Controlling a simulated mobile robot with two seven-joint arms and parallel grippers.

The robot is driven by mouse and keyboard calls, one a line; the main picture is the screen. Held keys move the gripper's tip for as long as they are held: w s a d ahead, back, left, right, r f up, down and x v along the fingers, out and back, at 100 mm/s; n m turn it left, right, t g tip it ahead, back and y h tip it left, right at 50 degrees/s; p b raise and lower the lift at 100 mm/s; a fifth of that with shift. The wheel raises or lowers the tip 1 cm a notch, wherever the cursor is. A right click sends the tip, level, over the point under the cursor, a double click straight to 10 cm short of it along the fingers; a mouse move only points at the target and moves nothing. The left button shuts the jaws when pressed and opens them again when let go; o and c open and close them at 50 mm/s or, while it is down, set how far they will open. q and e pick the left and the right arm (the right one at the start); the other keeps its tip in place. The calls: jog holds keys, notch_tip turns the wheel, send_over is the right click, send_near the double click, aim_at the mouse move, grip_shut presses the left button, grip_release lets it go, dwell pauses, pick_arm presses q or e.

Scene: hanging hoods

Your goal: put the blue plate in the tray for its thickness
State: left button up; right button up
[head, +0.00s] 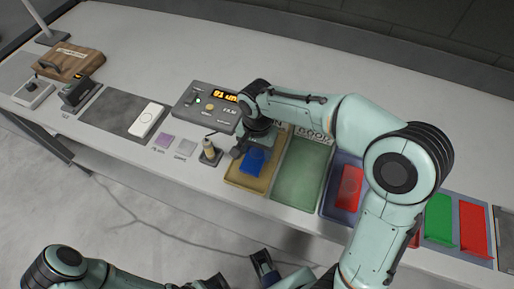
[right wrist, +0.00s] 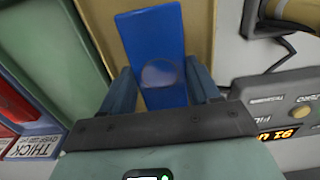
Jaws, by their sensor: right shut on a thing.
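The blue plate (head: 254,160) is at the yellow tray (head: 238,180), within its outline in the head view. My right gripper (head: 249,147) is shut on the plate's near end. In the right wrist view the blue plate (right wrist: 153,38) stands out between the two fingers (right wrist: 162,88), with the tan tray floor behind it. I cannot tell whether the plate touches the floor. To the right are the green tray (head: 299,172), empty, and a blue tray (head: 329,207) holding a red plate (head: 349,188). My left gripper (head: 265,268) is low in the head view, its opening unclear.
A grey gauge (head: 205,106) with a lit display, seemingly 91, stands behind. A sign reading GOOD (head: 313,135) stands behind the green tray; a THICK sign (right wrist: 33,148) shows by the blue tray. A green plate (head: 439,217) and another red plate (head: 473,229) lie far right.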

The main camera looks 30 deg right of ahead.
jog(key=shift+f+b, duration=0.4)
jog(key=shift+f, duration=0.25)
dwell(0.4)
jog(key=o, duration=1.2)
jog(key=shift+o, duration=0.2)
jog(key=shift+r, duration=0.2)
notch_tip(320, 180, up, 13)
jog(key=p, duration=0.2)
